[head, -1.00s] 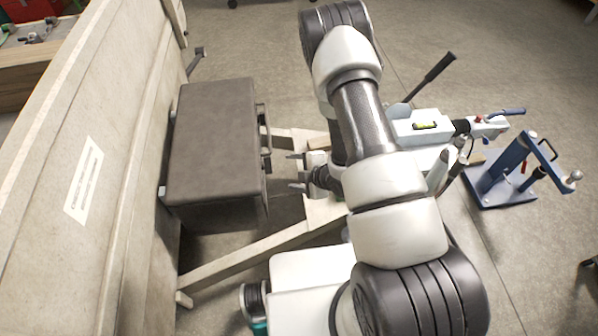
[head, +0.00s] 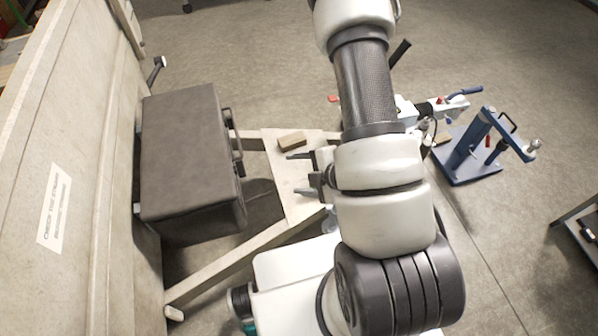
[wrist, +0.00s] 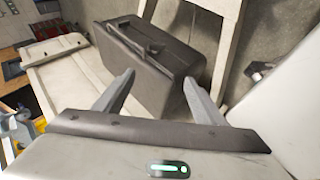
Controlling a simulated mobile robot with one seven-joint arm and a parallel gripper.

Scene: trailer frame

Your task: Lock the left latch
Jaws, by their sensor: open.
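The dark grey box (head: 185,150) sits on the trailer frame against the light panel. Its handle and latch hardware (head: 233,143) are on the side facing my gripper. My gripper (head: 293,175) is open and empty, to the right of the box with a gap between. In the wrist view the box (wrist: 165,75) lies beyond the open fingers (wrist: 160,82), with its handle (wrist: 140,40) along the lid edge. The latches are too small and dark to tell whether they are locked.
The pale trailer frame (head: 215,264) runs below and beside the box. A small wooden block (head: 292,140) lies on the frame plate. A blue stand (head: 470,150) is at the right. The tall light panel (head: 75,170) closes off the left. Open floor lies at the top.

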